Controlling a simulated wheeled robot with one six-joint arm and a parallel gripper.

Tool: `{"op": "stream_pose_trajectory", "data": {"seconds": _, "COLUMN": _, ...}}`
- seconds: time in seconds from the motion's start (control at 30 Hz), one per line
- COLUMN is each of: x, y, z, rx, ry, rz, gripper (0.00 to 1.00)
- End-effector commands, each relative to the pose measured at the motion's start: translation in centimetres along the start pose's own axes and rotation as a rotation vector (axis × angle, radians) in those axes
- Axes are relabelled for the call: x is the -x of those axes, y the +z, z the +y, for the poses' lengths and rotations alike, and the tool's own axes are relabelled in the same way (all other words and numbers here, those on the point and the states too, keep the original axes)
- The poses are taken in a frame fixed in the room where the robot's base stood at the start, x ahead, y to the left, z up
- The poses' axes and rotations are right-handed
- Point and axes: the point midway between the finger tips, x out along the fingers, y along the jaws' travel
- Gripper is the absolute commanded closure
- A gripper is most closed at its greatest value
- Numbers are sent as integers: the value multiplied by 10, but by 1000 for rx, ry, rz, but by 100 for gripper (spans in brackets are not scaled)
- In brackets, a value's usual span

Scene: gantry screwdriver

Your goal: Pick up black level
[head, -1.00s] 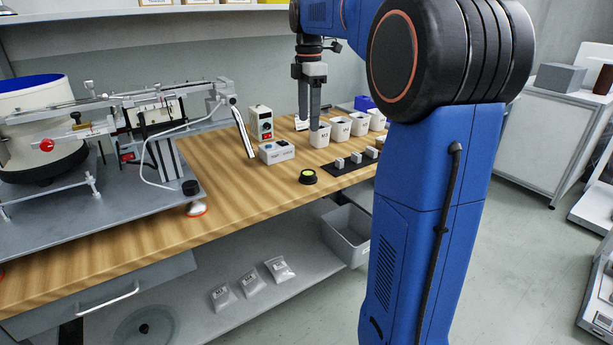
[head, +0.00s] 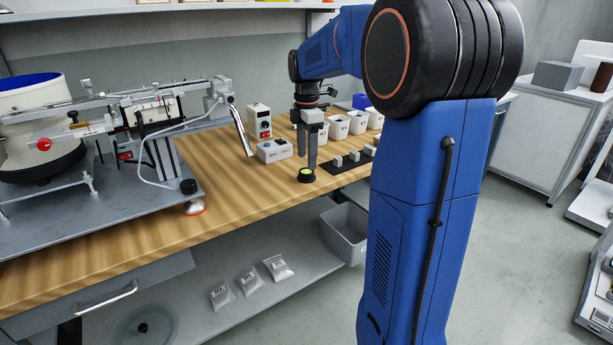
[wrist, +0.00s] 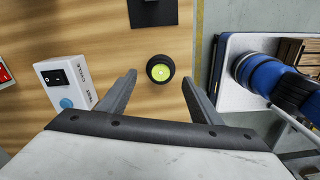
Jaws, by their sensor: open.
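The black level (head: 306,177) is a small round black puck with a yellow-green bubble window on top. It lies flat on the wooden bench top. In the wrist view the level (wrist: 152,76) shows just beyond the fingertips, roughly centred between them. My gripper (head: 306,162) points down above the level, and its fingers partly cover the level in the head view. In the wrist view my gripper (wrist: 158,80) is open, with nothing between its fingers. I cannot tell the exact height left between fingertips and level.
A white switch box (head: 274,151) stands left of the level. A black strip with small grey blocks (head: 352,157) lies to its right, and white cups (head: 338,127) stand behind. A grey platform with a balance apparatus (head: 90,205) fills the left. The bench in front (head: 240,195) is clear.

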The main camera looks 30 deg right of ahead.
Motion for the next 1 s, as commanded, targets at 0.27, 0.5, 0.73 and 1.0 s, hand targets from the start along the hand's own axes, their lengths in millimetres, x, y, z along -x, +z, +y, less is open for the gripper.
{"op": "stream_pose_trajectory", "data": {"seconds": 0.27, "x": -37, "y": -2, "z": -2, "rx": 0, "ry": -2, "rz": 0, "gripper": 42}}
{"op": "stream_pose_trajectory", "data": {"seconds": 0.5, "x": -48, "y": -2, "z": -2, "rx": 0, "ry": 0, "rz": 0, "gripper": 42}}
{"op": "stream_pose_trajectory", "data": {"seconds": 0.73, "x": -47, "y": -2, "z": -2, "rx": 0, "ry": 0, "rz": 0, "gripper": 61}}
{"op": "stream_pose_trajectory", "data": {"seconds": 1.0, "x": -47, "y": -2, "z": -2, "rx": 0, "ry": 0, "rz": 0, "gripper": 87}}
